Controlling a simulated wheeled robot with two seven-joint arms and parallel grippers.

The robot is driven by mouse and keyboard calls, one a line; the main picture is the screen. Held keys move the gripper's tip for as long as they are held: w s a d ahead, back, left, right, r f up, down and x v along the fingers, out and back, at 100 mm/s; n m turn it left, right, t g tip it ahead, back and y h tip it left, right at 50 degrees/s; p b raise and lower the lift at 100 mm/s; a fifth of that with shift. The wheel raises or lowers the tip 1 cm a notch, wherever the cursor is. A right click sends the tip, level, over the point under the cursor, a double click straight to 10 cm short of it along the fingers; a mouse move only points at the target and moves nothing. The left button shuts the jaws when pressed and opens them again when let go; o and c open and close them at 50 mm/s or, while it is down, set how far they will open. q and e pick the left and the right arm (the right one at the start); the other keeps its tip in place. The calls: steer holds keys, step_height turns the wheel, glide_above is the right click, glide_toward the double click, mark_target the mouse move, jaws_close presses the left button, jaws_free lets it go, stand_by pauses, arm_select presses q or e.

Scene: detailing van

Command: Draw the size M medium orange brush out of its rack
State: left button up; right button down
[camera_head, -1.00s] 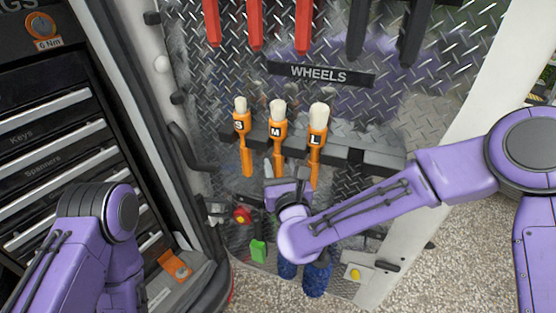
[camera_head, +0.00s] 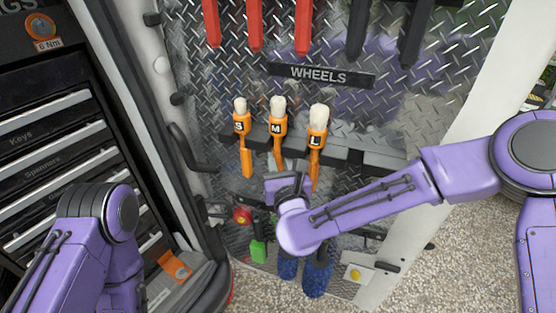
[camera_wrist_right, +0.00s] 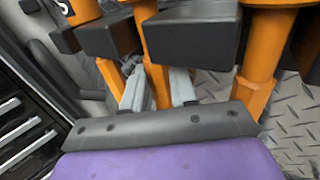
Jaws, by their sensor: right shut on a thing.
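The M brush (camera_head: 276,127), orange with a pale bristle tip, stands in the middle of the black rack (camera_head: 350,155), between the S brush (camera_head: 242,124) and the L brush (camera_head: 317,140). My right gripper (camera_head: 279,174) is below the rack at the M brush's lower handle. In the right wrist view, its grey fingers (camera_wrist_right: 158,88) lie on either side of the middle orange handle (camera_wrist_right: 152,45), shut on it. The handle passes up between the black rack blocks. My left arm (camera_head: 95,220) shows at lower left, but its gripper is out of view.
The S and L handles hang close on both sides of my right gripper. Red tools (camera_head: 255,25) hang above the WHEELS sign (camera_head: 320,75). Blue brushes (camera_head: 316,277) and a green item (camera_head: 259,250) are below. A drawer cabinet (camera_head: 45,140) stands left.

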steer(key=s+a+b, duration=0.2)
steer(key=s, duration=0.4)
steer(key=shift+a, duration=0.2)
stand_by(0.4)
steer(key=s+a+b, duration=0.2)
steer(key=s, duration=0.3)
steer(key=shift+s, duration=0.35)
stand_by(0.4)
